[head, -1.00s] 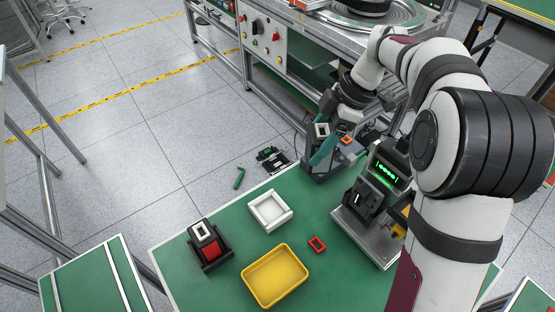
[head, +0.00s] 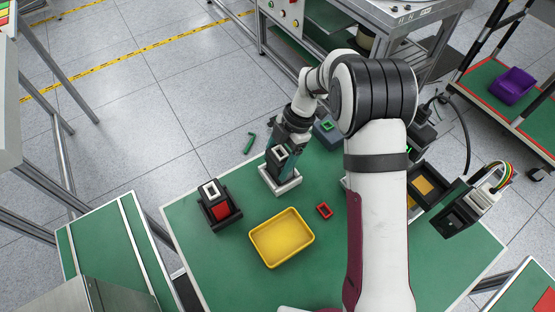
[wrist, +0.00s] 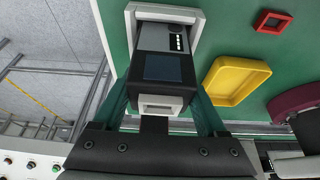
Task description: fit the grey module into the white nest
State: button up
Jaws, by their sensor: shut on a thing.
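The grey module (wrist: 158,67) is a dark grey block with a pale square ring on its end. My gripper (wrist: 160,90) is shut on it, a teal finger on each side in the wrist view. In the head view my gripper (head: 272,150) holds the module (head: 283,158) upright at the white nest (head: 292,184), a shallow square frame on the green table. The nest also shows in the wrist view (wrist: 192,32), around the module's far end. The module hides most of the nest floor; I cannot tell whether it is fully seated.
A yellow tray (head: 282,262) and a small red frame (head: 324,210) lie in front of the nest. A black holder (head: 220,222) with a red and black block stands to the left. Dark equipment (head: 460,210) is at the right. The green table (head: 205,270) is clear at front left.

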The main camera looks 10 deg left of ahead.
jog(key=shift+f, duration=0.25)
jog(key=o, duration=1.5)
jog(key=v, duration=1.2)
jog(key=s+d+r+m+t, duration=0.1)
jog(key=s+d+r+m, duration=0.5)
jog(key=m, duration=0.4)
jog(key=s+d+m+t, duration=0.1)
jog(key=s+d+m, duration=0.2)
jog(key=s+m, duration=0.8)
jog(key=s+d+m+t+h, duration=0.1)
jog(key=s+d+m, duration=0.2)
jog(key=s+m, duration=0.8)
jog(key=shift+d+f+m, duration=0.15)
jog(key=shift+f+m, duration=0.15)
jog(key=shift+f, duration=0.1)
